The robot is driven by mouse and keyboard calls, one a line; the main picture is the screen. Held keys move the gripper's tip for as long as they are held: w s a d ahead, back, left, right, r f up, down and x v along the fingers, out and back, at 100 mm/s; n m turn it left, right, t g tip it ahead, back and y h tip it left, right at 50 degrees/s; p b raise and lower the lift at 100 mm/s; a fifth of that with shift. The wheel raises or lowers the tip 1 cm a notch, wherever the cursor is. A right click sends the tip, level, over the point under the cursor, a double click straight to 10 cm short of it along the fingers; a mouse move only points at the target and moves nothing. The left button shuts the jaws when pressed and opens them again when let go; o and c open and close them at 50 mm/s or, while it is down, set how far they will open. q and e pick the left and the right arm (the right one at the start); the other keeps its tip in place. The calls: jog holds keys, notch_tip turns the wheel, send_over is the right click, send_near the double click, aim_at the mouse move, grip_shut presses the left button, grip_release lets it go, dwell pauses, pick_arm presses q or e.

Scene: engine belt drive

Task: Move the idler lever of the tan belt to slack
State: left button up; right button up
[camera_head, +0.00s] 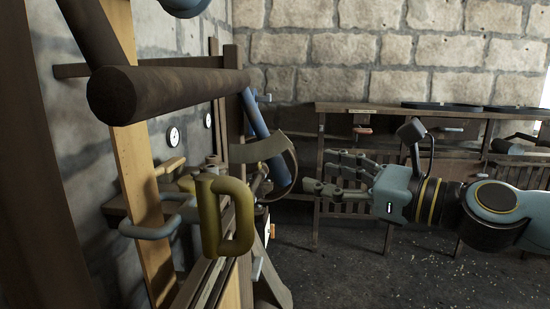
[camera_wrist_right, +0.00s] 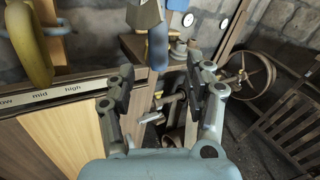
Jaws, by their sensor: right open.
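The tan belt (camera_head: 148,200) runs as a long upright strip at the left of the head view. Which handle is its idler lever I cannot tell for certain. A long blue bar (camera_head: 256,115) slants down beside a curved brown band (camera_head: 262,148). A blue handle (camera_wrist_right: 158,48) hangs between the fingers in the right wrist view, apart from both. My right gripper (camera_head: 325,174) is open and empty, pointing left, to the right of the brown band; it also shows in the wrist view (camera_wrist_right: 160,72). My left gripper is not in view.
A yellow loop handle (camera_head: 242,218) stands in front, by a plate marked mid and high (camera_wrist_right: 55,94). A grey-blue loop handle (camera_head: 158,230) is left of it. A thick brown shaft (camera_head: 175,92) crosses above. A bench (camera_head: 365,108) stands behind. The floor at lower right is clear.

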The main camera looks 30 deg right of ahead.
aim_at(283, 165)
jog(key=shift+r+p+x, duration=0.2)
jog(key=shift+p+x, duration=0.9)
jog(key=shift+p, duration=0.6)
jog(key=shift+r+p+x, duration=0.2)
jog(key=shift+p+x, duration=0.9)
jog(key=shift+p, duration=0.6)
jog(key=x, duration=0.1)
jog(key=p+x, duration=0.1)
jog(key=x, duration=0.1)
jog(key=p+x, duration=0.1)
jog(key=x, duration=0.1)
jog(key=shift+w+a+f, duration=0.15)
jog(key=shift+a+f, duration=0.1)
jog(key=shift+f, duration=0.1)
jog(key=shift+w+a+f, duration=0.1)
jog(key=shift+w+a, duration=0.05)
jog(key=shift+w, duration=0.2)
grip_shut()
